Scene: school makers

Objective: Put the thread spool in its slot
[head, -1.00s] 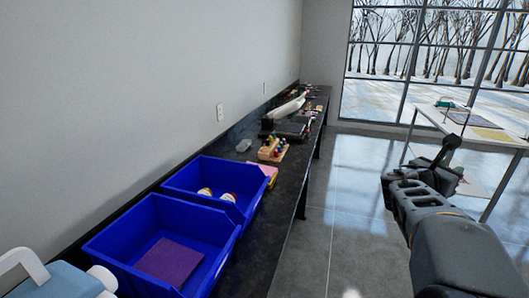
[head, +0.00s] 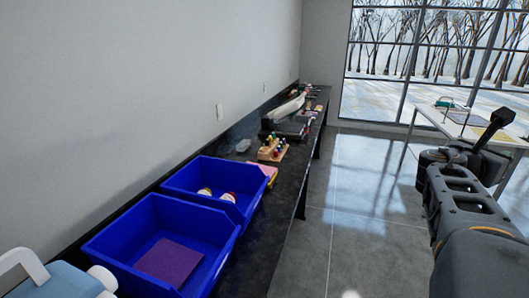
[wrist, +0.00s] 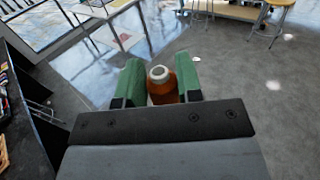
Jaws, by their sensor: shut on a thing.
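In the wrist view my gripper (wrist: 159,78) has its two green finger pads shut on the thread spool (wrist: 160,88). The spool is an orange-brown cylinder with a pale ring around its dull grey end, which points toward the camera. It is held in the air above the grey floor. In the head view my arm reaches out on the right, well away from the counter, and the spool cannot be made out there. A small wooden holder (head: 272,150) with several coloured pieces stands on the dark counter. I cannot tell at this size whether it has an empty slot.
The dark counter (head: 262,245) runs along the left wall. Two blue bins (head: 180,216) stand at its near end, one with a purple sheet, the other with two round items. A white table (head: 452,124) stands near the window. Open floor (head: 350,215) lies between.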

